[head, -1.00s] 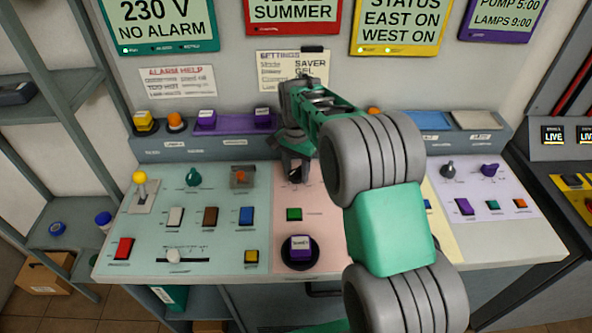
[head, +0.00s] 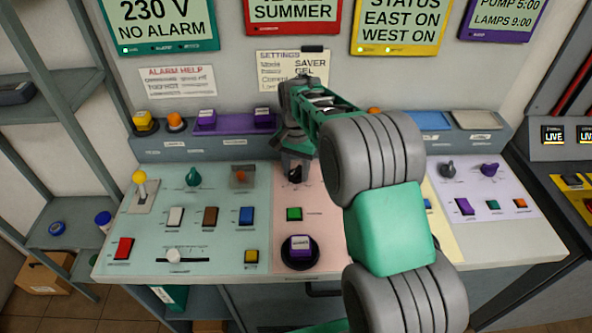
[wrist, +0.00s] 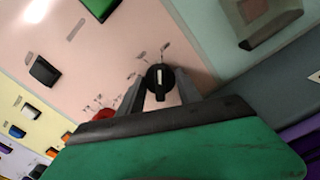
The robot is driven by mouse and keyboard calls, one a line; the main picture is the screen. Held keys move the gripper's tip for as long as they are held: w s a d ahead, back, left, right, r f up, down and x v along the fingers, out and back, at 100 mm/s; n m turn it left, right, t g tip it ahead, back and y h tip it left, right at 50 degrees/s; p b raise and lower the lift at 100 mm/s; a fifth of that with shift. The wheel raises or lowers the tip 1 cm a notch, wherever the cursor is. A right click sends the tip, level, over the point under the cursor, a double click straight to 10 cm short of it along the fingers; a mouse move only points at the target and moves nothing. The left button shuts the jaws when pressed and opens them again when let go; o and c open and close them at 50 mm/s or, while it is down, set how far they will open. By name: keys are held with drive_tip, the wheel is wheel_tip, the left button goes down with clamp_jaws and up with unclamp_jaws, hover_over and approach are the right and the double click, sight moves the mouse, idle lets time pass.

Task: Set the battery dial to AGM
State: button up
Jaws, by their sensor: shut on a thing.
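The black dial (wrist: 159,78) with a white pointer line sits on the pink panel, between the two fingers of my gripper (wrist: 157,100) in the wrist view. The gripper is shut on the dial. In the head view the dial (head: 295,179) is a small dark knob under my gripper (head: 296,172), partly hidden by it. Small labels ring the dial in the wrist view, but they are too blurred to read, so I cannot tell which one the pointer faces. A settings notice (head: 292,71) on the wall shows the words SAVER and GEL.
A green button (head: 294,214) and a purple-topped round button (head: 300,246) lie in front of the dial on the pink panel. Blue (head: 246,216) and brown (head: 210,216) switches stand to the left. My arm covers the panel to the right.

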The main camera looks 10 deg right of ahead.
drive_tip(key=n, duration=0.8)
drive_tip(key=shift+n, duration=0.4)
drive_tip(key=n, duration=0.3)
drive_tip(key=shift+n, duration=0.3)
drive_tip(key=n, duration=0.4)
drive_tip(key=shift+d, duration=0.1)
drive_tip(key=o, duration=1.4)
drive_tip(key=shift+c, duration=0.2)
